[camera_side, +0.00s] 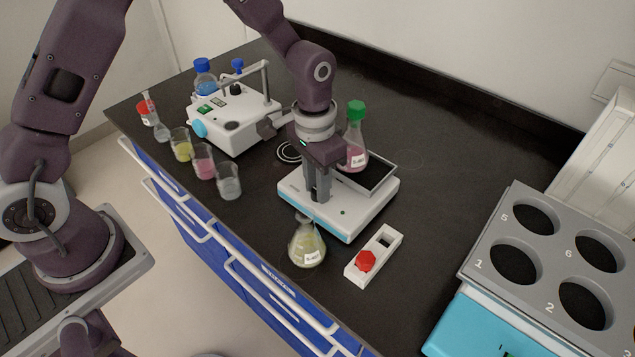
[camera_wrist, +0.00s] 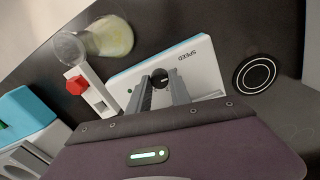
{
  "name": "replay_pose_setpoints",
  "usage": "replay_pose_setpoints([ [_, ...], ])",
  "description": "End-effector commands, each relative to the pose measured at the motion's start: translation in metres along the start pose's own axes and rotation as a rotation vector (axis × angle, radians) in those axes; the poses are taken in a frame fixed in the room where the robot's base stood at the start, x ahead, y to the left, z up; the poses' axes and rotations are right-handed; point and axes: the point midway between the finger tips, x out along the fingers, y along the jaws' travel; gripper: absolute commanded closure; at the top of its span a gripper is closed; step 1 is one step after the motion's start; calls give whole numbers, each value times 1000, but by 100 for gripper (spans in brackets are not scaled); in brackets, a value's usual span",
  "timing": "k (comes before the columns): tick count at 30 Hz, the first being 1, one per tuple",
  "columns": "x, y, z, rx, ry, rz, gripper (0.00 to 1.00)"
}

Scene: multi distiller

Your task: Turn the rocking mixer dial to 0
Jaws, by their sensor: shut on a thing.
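The rocking mixer (camera_side: 345,222) is a white box with a blue front stripe and a grey tray on top. It also shows in the wrist view (camera_wrist: 205,70), with the word SPEED on its panel. Its dial (camera_wrist: 159,75) is a small black knob with a light mark, seen between my fingertips. My gripper (camera_side: 318,197) points down over the front left of the mixer and is shut on the dial. In the side view my fingers hide the dial. The scale around the dial is too small to read.
A green-capped flask of pink liquid (camera_side: 355,140) is at the mixer's tray. A flask of yellowish liquid (camera_side: 306,245) and a white block with a red knob (camera_side: 366,262) stand in front. Several beakers (camera_side: 204,161) and a white machine (camera_side: 232,135) are left. A grey rack (camera_side: 548,262) stands right.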

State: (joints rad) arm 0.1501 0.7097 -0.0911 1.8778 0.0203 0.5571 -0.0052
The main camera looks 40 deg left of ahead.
Motion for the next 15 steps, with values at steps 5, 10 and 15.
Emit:
replay_pose_setpoints([
  [5,-1,0,-1,-37,6,0,100],
  [10,-1,0,-1,-51,6,1,100],
  [15,-1,0,-1,-53,6,1,100],
])
